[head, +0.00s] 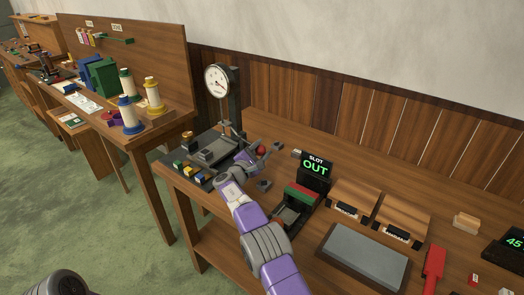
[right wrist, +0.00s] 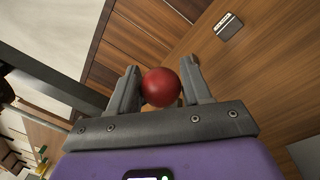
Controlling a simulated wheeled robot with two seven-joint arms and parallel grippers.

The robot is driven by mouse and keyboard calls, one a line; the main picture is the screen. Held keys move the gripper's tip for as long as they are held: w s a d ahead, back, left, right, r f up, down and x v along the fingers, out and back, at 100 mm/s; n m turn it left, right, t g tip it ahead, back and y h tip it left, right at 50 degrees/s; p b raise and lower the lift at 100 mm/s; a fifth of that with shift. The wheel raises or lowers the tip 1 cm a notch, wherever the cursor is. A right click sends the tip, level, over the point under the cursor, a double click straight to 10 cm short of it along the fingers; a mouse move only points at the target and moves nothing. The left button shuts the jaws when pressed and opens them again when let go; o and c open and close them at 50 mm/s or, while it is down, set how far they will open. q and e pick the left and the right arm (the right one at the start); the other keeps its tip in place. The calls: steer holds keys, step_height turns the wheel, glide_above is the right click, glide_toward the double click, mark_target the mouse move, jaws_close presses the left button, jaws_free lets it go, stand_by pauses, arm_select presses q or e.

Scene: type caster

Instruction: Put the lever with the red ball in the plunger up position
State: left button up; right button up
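The red ball (head: 261,149) of the lever is at the right side of the caster machine (head: 213,150), which stands at the left end of the bench. In the right wrist view the ball (right wrist: 161,87) sits between the two fingers of my right gripper (right wrist: 161,80) and fills the gap, with a finger against each side. In the head view my right gripper (head: 259,156) hides most of the lever's arm, so its angle is hard to tell. My left gripper is not in view.
A dial gauge (head: 217,82) on a tall post rises behind the machine. A green and red block (head: 301,196) lies close right of my right arm. A grey slab (head: 364,257) and red tool (head: 434,268) lie further right.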

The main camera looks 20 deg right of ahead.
steer(key=o, duration=0.3)
steer(key=shift+a+f, duration=0.15)
steer(key=shift+f, duration=0.3)
steer(key=shift+r, duration=0.15)
steer(key=shift+r+p+v, duration=0.15)
steer(key=shift+p+v, duration=0.2)
steer(key=shift+v, duration=1.5)
steer(key=shift+r+p+v, duration=0.1)
steer(key=shift+p+v, duration=0.2)
steer(key=shift+v, duration=1.5)
steer(key=shift+f, duration=0.15)
